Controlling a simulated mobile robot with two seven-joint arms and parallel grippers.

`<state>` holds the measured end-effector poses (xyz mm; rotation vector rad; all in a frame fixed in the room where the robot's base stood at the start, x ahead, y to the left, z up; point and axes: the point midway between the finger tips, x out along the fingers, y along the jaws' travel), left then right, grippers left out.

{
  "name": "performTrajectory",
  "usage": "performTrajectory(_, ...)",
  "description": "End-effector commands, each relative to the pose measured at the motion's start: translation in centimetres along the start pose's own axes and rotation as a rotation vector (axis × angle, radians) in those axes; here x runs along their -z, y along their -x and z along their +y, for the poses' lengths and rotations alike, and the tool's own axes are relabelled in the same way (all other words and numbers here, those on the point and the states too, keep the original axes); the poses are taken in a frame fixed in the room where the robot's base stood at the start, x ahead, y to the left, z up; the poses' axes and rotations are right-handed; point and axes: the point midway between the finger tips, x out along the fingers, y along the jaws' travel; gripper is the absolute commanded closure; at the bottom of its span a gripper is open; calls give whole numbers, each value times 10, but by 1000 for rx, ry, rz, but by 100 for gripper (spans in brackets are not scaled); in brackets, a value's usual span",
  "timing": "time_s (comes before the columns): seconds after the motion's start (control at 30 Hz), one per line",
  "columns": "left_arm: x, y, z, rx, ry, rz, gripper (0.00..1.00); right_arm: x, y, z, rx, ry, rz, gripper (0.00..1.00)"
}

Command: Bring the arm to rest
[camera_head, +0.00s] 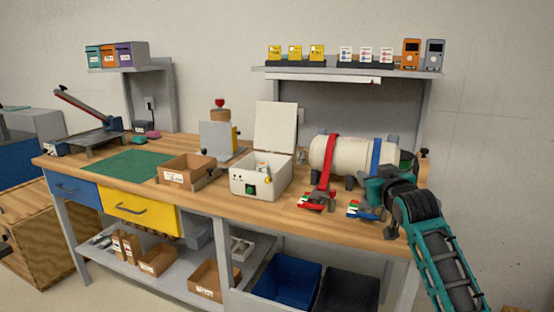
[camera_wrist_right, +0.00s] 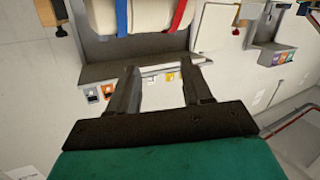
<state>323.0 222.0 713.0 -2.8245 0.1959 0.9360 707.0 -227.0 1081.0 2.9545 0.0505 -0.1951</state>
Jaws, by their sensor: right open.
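My right arm (camera_head: 441,254) comes in from the lower right and bends over the right end of the workbench (camera_head: 240,205). My right gripper (camera_head: 377,190) is by the right end of a white cylinder (camera_head: 352,157), in front of it in the picture; its fingertips are hard to make out there. In the right wrist view the gripper (camera_wrist_right: 160,80) has its two dark fingers apart with nothing between them. The cylinder shows upside down at the top of that view. My left gripper is not in view.
A red strap (camera_head: 327,165) and a blue strap (camera_head: 376,155) circle the cylinder, with colored pieces at their front ends. An open-lidded white box (camera_head: 258,184) and a cardboard tray (camera_head: 187,172) stand left. A shelf (camera_head: 345,74) with small boxes hangs above. Floor right of the bench looks clear.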

Motion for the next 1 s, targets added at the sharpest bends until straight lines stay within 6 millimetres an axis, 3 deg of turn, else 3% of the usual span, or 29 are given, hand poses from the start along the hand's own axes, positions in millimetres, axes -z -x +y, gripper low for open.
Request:
performTrajectory(0.03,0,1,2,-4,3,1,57,-29,6,-8,12,0,-26,51)
performTrajectory(0.27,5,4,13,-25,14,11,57,-154,57,-46,69,-5,-134,51)
performTrajectory(0.4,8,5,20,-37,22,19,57,-225,105,-69,105,-15,-203,51)
performTrajectory(0.6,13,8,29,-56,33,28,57,-306,189,-97,153,-37,-303,51)
performTrajectory(0.8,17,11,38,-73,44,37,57,-358,277,-118,192,-64,-394,51)
performTrajectory(0.9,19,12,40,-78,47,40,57,-371,309,-124,204,-76,-425,51)
performTrajectory(1.0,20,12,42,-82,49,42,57,-378,329,-127,211,-83,-445,51)
